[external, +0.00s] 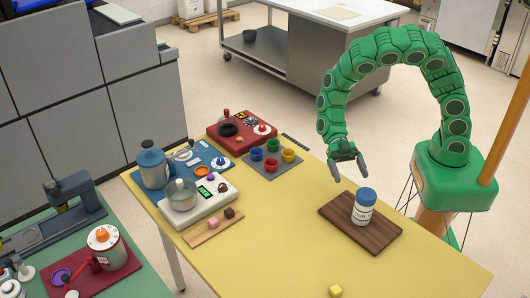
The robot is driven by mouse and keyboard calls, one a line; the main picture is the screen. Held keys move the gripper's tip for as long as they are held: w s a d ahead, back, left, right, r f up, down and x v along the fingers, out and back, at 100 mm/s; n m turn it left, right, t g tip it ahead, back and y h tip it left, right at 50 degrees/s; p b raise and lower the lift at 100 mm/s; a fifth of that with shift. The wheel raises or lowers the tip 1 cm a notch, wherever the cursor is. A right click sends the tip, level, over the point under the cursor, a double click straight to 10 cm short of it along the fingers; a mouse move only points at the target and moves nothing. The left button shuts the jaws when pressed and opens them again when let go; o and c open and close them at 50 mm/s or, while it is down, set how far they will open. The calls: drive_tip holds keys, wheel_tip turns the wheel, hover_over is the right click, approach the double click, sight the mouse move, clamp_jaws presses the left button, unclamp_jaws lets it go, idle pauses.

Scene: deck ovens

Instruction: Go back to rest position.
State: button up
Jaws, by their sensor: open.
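My green arm curves over the right side of the yellow table (270,240) from its mount at the right. My gripper (349,174) hangs from the arm with its grey fingers spread and pointing down. Nothing shows between the fingers. It is above the table, up and to the left of a white jar with a blue lid (363,207). The jar stands upright on a dark wooden board (338,216), apart from the fingers.
Coloured cups stand on a grey mat (287,165) left of my gripper. A red device (240,130), a white scale-like device with a pot (207,205) and a blue canister (153,167) stand farther left. A yellow cube (335,291) lies in front. The middle of the table is clear.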

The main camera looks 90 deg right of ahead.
drive_tip(key=w+d+r+m+t+h, duration=0.2)
drive_tip(key=w+d+r+t, duration=0.15)
drive_tip(key=w+t, duration=0.45)
drive_tip(key=w+d+r+m+t+h, duration=0.15)
drive_tip(key=w+r+t, duration=0.3)
drive_tip(key=w, duration=0.75)
drive_tip(key=d+r+m+t+h, duration=0.4)
drive_tip(key=d+r+m+h, duration=0.5)
drive_tip(key=d+r, duration=0.5)
drive_tip(key=s+f+m+g, duration=0.2)
drive_tip(key=s+m+g, duration=0.1)
drive_tip(key=s, duration=1.2)
drive_tip(key=s+d+f+m+g, duration=0.1)
drive_tip(key=s+g, duration=0.5)
drive_tip(key=s, duration=0.9)
drive_tip(key=s+d+f+m+g+h, duration=0.1)
drive_tip(key=s+f+m+g, duration=0.3)
drive_tip(key=s, duration=1.2)
drive_tip(key=shift+m+g, duration=0.35)
drive_tip(key=shift+m, duration=0.1)
drive_tip(key=shift+d, duration=0.1)
